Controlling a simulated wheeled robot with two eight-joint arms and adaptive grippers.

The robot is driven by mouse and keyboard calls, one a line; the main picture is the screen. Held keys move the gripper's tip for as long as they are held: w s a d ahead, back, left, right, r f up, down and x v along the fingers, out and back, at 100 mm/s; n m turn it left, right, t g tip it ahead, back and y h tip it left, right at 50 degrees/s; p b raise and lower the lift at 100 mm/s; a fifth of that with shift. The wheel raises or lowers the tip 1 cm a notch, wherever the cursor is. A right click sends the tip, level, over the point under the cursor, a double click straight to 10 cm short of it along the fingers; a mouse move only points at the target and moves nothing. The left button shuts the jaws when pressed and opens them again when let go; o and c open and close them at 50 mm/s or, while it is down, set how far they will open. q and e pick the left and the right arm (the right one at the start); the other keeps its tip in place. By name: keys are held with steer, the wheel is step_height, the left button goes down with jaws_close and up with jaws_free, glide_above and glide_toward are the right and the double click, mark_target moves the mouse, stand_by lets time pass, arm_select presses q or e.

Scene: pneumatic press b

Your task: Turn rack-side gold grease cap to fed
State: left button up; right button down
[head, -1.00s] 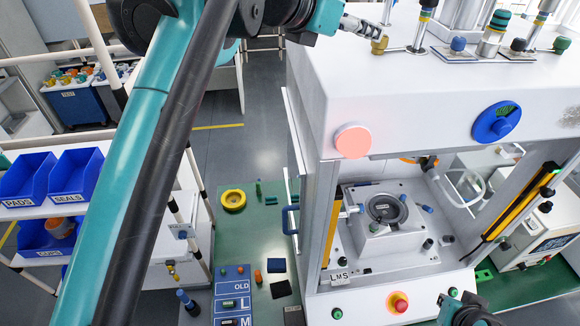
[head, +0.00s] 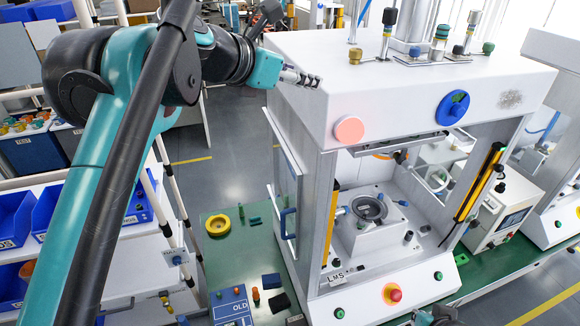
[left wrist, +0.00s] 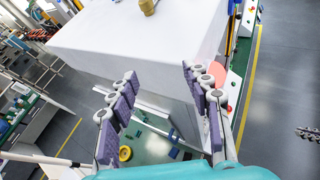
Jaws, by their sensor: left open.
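The gold grease cap (head: 355,56) stands on the left part of the white press top, at the rack side. It also shows at the top edge of the left wrist view (left wrist: 148,7). My left gripper (head: 313,82) is by the upper left edge of the press housing, left of the cap and apart from it. In the left wrist view its two padded fingers (left wrist: 160,74) are spread with nothing between them. Padded fingers, apparently my right gripper (left wrist: 308,134), show at that view's right edge, too small to judge. The cap's marking is not readable.
The press housing (head: 420,90) carries a blue dial (head: 453,107) and a pink round button (head: 349,130) in front. Posts and other caps, including a blue-topped one (head: 414,51), stand right of the gold cap. A rack with blue bins (head: 10,215) is left.

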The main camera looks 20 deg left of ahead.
arm_select(q)
steer(key=f, duration=0.2)
steer(key=w+d+f+m+b, duration=0.1)
steer(key=f, duration=0.1)
steer(key=f+m+b, duration=0.1)
steer(key=f, duration=0.1)
steer(key=shift+w+d+f+g, duration=0.15)
steer(key=shift+w+f+g, duration=0.05)
steer(key=shift+w+g, duration=0.15)
step_height(320, 180, down, 11)
steer(key=s+m+b, duration=0.2)
steer(key=m+b, duration=0.3)
steer(key=shift+s+g+y, duration=0.3)
steer(key=shift+s+g, duration=0.05)
steer(key=shift+g, duration=0.1)
arm_select(e)
step_height(320, 180, down, 8)
steer(key=w, duration=0.1)
steer(key=shift+d, duration=0.2)
arm_select(q)
steer(key=shift+w+d, duration=0.1)
